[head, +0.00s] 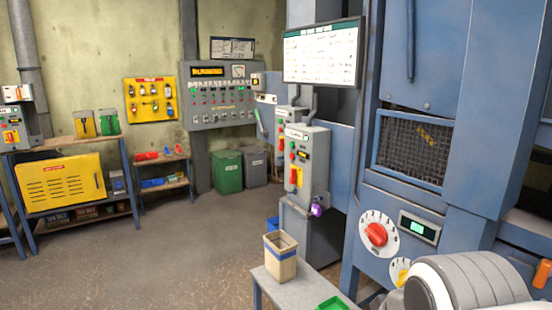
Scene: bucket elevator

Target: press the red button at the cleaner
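A grey control box (316,165) stands in the middle of the head view, on the side of the blue machinery. It carries small red and green buttons and a yellow plate (295,178) with a red part on it. A narrower grey box (281,135) with small coloured buttons stands just behind it. The labels are too small to read, so I cannot tell which box belongs to the cleaner. A large blue machine (410,200) at the right has a red knob (376,234) on a white dial. My gripper is out of view; a grey link of my arm shows at the bottom right.
A low grey table (262,275) with a tan bin (281,258) and a green tray (333,303) stands in front of the boxes. Shelves (65,182) and a wall panel (217,98) stand behind. The floor at left is clear.

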